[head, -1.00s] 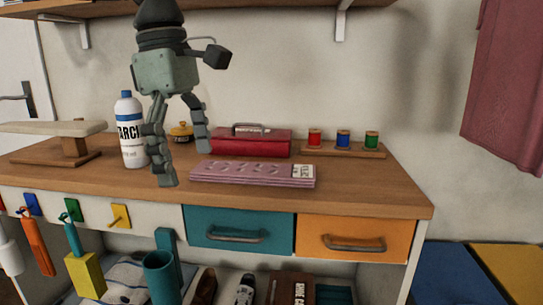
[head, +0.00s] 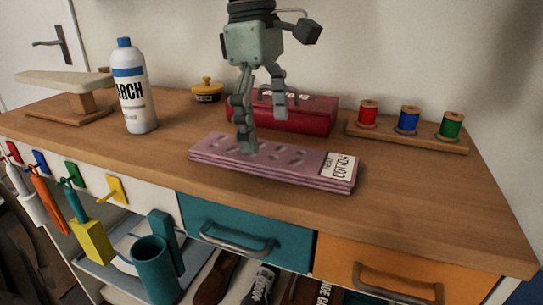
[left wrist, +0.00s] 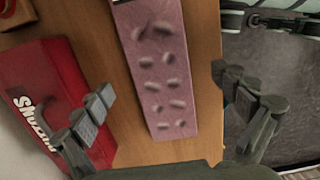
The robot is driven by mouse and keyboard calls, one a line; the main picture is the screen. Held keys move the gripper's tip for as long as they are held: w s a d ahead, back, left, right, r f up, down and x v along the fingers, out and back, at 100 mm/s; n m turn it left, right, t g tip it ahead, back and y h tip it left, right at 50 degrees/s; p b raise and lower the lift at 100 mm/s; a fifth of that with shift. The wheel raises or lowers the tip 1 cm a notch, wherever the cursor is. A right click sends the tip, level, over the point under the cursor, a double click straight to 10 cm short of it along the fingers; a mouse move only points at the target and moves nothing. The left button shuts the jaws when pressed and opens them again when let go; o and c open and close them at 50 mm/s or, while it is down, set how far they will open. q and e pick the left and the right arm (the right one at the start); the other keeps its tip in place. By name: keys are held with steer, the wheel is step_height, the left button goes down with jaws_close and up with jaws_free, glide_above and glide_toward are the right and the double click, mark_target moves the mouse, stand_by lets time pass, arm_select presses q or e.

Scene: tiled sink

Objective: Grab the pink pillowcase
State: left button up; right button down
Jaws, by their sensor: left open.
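The pink pillowcase (head: 279,163) lies folded flat on the wooden counter, with a white label reading "COTTON" at its right end. In the left wrist view the pillowcase (left wrist: 162,75) runs lengthwise between the two fingers, its patterned top facing the camera. My left gripper (head: 264,135) is open and empty, pointing down over the left half of the pillowcase. In the left wrist view my left gripper (left wrist: 172,108) has its fingers spread on either side of the pillowcase. Whether a fingertip touches it I cannot tell. My right gripper is not in view.
A red box (head: 300,110) stands just behind the pillowcase. A starch bottle (head: 134,90) stands to the left, and a yellow-lidded pot (head: 207,91) at the back. A spool rack (head: 408,137) is at the back right. The counter right of the pillowcase is clear.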

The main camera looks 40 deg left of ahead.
mark_target(270, 153)
arm_select(q)
steer(key=shift+d+f, duration=0.1)
steer(key=shift+f, duration=1.4)
steer(key=shift+c, duration=0.6)
steer(key=shift+w, duration=0.1)
steer(key=c, duration=1.2)
